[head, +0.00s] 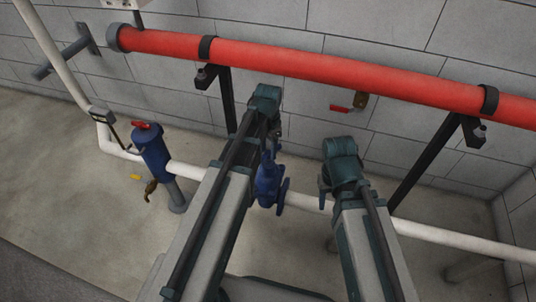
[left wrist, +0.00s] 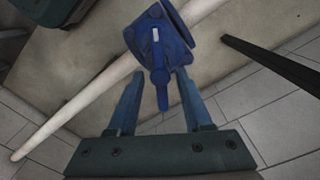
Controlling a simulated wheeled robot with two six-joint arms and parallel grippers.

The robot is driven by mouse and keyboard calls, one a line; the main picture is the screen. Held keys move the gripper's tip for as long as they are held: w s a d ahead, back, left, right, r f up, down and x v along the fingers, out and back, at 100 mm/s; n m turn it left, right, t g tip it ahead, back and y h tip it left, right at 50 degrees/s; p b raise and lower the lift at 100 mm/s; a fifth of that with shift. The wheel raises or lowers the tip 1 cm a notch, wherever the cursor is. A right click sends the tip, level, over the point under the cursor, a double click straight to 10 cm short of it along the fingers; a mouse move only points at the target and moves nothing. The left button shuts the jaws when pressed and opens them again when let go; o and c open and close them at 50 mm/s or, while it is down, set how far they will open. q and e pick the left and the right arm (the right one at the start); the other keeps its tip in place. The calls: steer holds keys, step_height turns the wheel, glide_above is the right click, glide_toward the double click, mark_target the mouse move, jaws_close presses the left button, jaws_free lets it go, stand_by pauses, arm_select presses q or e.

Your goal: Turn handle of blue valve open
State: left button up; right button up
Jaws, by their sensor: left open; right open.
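The blue valve (head: 268,182) sits on the white pipe, partly hidden behind my left arm in the head view. In the left wrist view the blue valve (left wrist: 157,35) is at the top centre, and its blue handle (left wrist: 161,92) points down toward my gripper. My left gripper (left wrist: 161,100) is open, with one finger on each side of the handle and visible gaps between. In the head view my left gripper (head: 272,137) is just above the valve, mostly hidden by its own wrist. My right gripper (head: 324,188) is open to the right of the valve, its fingers partly hidden.
A thick red pipe (head: 300,66) runs along the block wall on black brackets (head: 425,165). A red-handled tap (head: 342,108) is below it. A blue cylinder (head: 153,153) with a red top stands left. The white pipe (head: 450,236) runs low across the floor.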

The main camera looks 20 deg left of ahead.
arm_select(q)
steer(key=shift+c, duration=0.3)
jaws_close()
steer(key=shift+n, duration=0.3)
steer(key=shift+n, duration=2.7)
steer(key=shift+o, duration=0.3)
jaws_free()
